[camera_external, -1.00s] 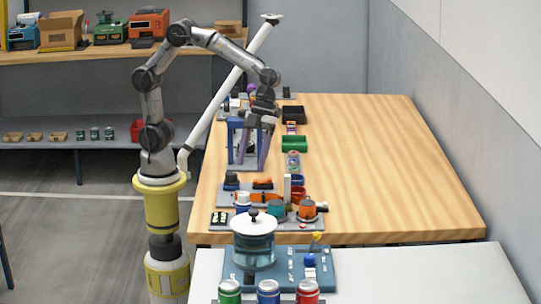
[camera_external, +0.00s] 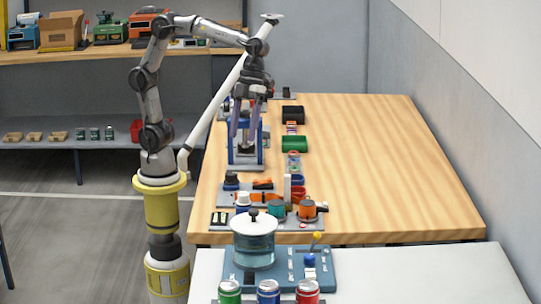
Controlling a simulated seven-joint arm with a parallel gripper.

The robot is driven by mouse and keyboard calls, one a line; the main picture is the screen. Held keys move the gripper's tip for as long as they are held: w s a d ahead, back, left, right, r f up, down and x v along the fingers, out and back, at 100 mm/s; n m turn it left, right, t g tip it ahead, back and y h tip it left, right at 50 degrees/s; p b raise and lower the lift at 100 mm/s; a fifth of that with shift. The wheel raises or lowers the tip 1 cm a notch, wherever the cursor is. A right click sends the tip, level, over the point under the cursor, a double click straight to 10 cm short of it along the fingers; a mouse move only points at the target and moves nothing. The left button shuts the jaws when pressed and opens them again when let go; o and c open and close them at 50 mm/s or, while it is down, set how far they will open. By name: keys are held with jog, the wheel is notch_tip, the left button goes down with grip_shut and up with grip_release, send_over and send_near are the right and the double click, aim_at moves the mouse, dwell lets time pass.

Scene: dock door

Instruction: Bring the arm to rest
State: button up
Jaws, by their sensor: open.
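My gripper (camera_external: 244,135) hangs pointing down from my arm over the left side of the wooden table (camera_external: 390,160). Its two long fingers are apart, and I see nothing between them that it holds. A blue frame stand (camera_external: 245,162) on a grey base stands directly behind or below the fingers. From this view I cannot tell whether the fingers touch it. My arm is bent, with its elbow raised high and its wrist above the table's left part.
A white slanted pole (camera_external: 212,112) stands close beside my arm. Black (camera_external: 293,114) and green (camera_external: 294,144) bins sit right of my gripper. Several small items crowd the table's front left. A glass jar (camera_external: 254,240) and cans stand on the white table. The wooden table's right side is clear.

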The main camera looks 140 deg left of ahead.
jog(key=s+d+r+n+t+y, duration=0.2)
jog(key=s+d+r+n, duration=0.15)
jog(key=s+d, duration=0.55)
jog(key=s+a+f+n+t+y, duration=0.2)
jog(key=s+a+f+n, duration=0.2)
jog(key=s+n, duration=0.4)
jog(key=f+n, duration=0.1)
jog(key=n, duration=0.5)
jog(key=shift+s+f, duration=0.3)
jog(key=shift+f, duration=0.05)
